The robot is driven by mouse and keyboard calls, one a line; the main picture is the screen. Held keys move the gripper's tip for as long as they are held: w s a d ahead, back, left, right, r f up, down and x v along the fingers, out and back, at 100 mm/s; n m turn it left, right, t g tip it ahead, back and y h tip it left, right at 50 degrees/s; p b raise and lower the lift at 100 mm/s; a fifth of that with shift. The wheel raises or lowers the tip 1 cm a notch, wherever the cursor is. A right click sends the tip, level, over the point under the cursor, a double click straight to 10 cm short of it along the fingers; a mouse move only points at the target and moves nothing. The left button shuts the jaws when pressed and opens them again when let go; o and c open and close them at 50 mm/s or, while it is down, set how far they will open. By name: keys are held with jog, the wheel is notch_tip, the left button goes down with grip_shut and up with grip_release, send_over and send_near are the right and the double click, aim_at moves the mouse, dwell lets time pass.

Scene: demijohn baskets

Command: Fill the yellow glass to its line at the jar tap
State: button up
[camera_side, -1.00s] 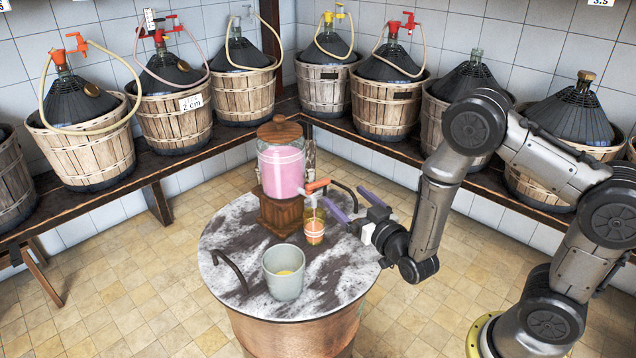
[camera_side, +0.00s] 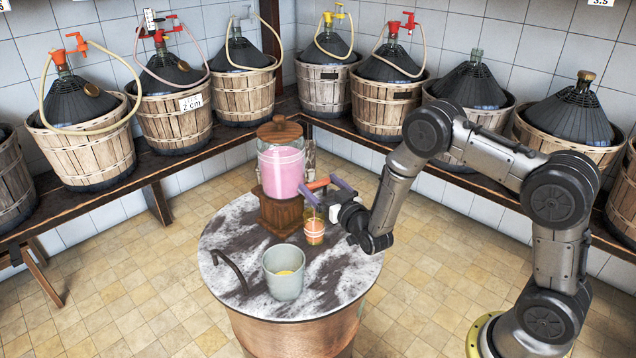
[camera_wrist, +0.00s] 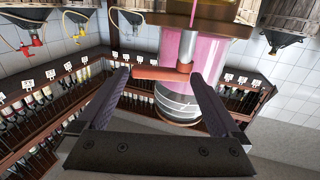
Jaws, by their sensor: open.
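The jar (camera_side: 282,172) holds pink liquid and stands on a wooden base on the round table. Its tap has an orange handle (camera_side: 318,184), which also shows in the wrist view (camera_wrist: 160,73). The small yellow glass (camera_side: 314,229) stands upright on the table below the tap and carries pale lines; its liquid level is too small to tell. My gripper (camera_side: 326,192) is open at the tap, above the glass. In the wrist view its two purple fingers (camera_wrist: 160,76) lie either side of the handle; whether they touch it I cannot tell.
A dark curved handle (camera_side: 229,270) rises at the table's left. Basketed demijohns (camera_side: 392,95) line the wall benches. The table's right front is clear.

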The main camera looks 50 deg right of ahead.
jog(key=shift+x, duration=1)
jog(key=c, duration=1.1)
jog(key=shift+w+d+r+n+y, duration=0.15)
jog(key=shift+n+y, duration=0.45)
jog(key=shift+y, duration=0.3)
jog(key=shift+w+n+t+y, duration=0.15)
jog(key=shift+n+y, duration=0.5)
jog(key=shift+y, duration=0.4)
jog(key=shift+w+n+t+y, duration=0.15)
jog(key=shift+n+y, duration=0.5)
jog(key=shift+y, duration=0.4)
